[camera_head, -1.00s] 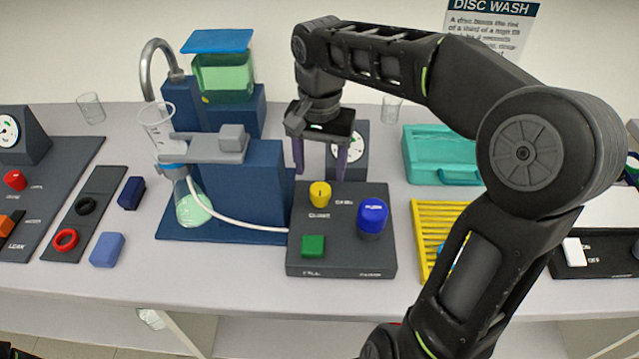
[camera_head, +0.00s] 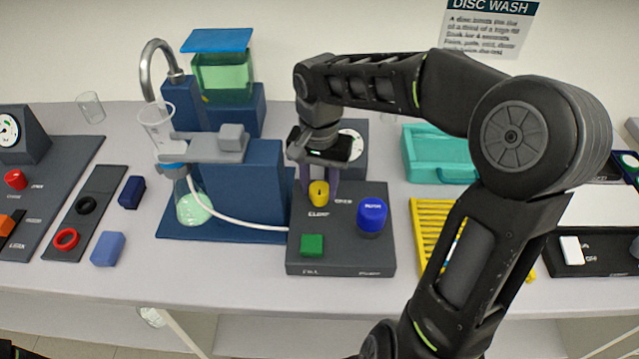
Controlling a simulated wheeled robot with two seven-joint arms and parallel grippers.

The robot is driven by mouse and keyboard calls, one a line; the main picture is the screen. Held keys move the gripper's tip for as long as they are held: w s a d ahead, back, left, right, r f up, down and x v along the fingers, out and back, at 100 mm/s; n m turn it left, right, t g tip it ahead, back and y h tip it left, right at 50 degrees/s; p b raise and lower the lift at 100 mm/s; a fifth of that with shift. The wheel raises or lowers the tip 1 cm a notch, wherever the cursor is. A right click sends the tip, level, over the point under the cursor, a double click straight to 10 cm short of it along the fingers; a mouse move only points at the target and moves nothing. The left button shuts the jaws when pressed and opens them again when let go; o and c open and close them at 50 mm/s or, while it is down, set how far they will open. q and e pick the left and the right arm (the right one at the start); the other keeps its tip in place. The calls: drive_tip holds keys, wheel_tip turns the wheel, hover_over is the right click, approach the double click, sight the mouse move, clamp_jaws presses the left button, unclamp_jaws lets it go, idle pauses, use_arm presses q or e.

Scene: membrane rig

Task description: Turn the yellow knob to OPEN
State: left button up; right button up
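The yellow knob (camera_head: 319,194) stands on the dark control box (camera_head: 340,262), with a small dark mark on it. A label that looks like CLOSED is below it and one that looks like OPEN is to its right; both are small and blurred. My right gripper (camera_head: 320,188) points down at the knob. Its purple fingers show on the left and right of the knob, with a gap that looks wider than the knob. I cannot tell whether either finger touches it. My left gripper is not in view.
On the same box, a blue button (camera_head: 372,214) stands right of the knob and a green square button (camera_head: 312,245) in front. A white tube (camera_head: 235,220) runs to the box's left side from a flask (camera_head: 192,207). A gauge (camera_head: 354,145) stands behind my gripper.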

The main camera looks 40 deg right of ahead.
clamp_jaws()
drive_tip(key=shift+n, duration=0.4)
drive_tip(key=n, duration=1.2)
drive_tip(key=shift+d+p, duration=0.1)
drive_tip(key=shift+p, duration=0.25)
drive_tip(key=n, duration=0.5)
idle(0.3)
